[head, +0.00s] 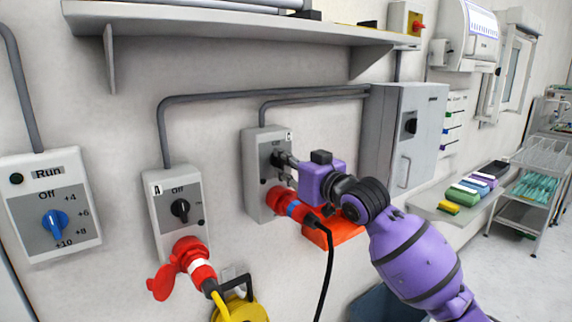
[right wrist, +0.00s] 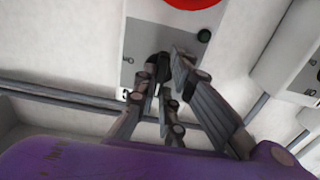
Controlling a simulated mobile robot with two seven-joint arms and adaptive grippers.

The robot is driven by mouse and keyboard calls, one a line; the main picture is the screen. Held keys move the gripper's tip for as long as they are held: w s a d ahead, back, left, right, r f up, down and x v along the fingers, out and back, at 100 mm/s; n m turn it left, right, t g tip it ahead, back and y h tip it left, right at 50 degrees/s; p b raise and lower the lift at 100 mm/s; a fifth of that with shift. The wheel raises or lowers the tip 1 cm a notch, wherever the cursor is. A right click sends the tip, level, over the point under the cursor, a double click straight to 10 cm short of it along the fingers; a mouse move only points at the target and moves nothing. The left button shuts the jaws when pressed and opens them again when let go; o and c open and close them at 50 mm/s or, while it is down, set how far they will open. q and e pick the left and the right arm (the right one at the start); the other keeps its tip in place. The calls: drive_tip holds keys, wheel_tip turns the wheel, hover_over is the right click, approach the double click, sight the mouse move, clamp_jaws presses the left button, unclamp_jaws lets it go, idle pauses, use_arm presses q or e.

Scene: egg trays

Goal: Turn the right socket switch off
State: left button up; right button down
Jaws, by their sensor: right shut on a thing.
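The right socket box (head: 255,150) is a grey unit on the wall with an "Off" mark near its top and a red socket below. Its dark switch knob (right wrist: 156,66) shows in the right wrist view between the finger ends. My right gripper (head: 284,160) reaches the box from the right, and its fingers are shut on the knob. In the right wrist view the gripper (right wrist: 163,75) and the box (right wrist: 140,40) appear upside down. The fingers hide much of the knob, so I cannot tell its setting. My left gripper is not in view.
A second socket box (head: 168,232) with a black knob stands to the left, beside a dial box (head: 22,215) with a blue knob. A red plug (head: 290,205) with a black cable sits below my right gripper. A shelf (head: 240,27) overhangs; a grey cabinet (head: 425,125) stands right.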

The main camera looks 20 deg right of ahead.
drive_tip(key=c, duration=1.8)
unclamp_jaws()
drive_tip(key=shift+c, duration=0.2)
drive_tip(key=shift+s, duration=0.1)
drive_tip(key=v, duration=1.2)
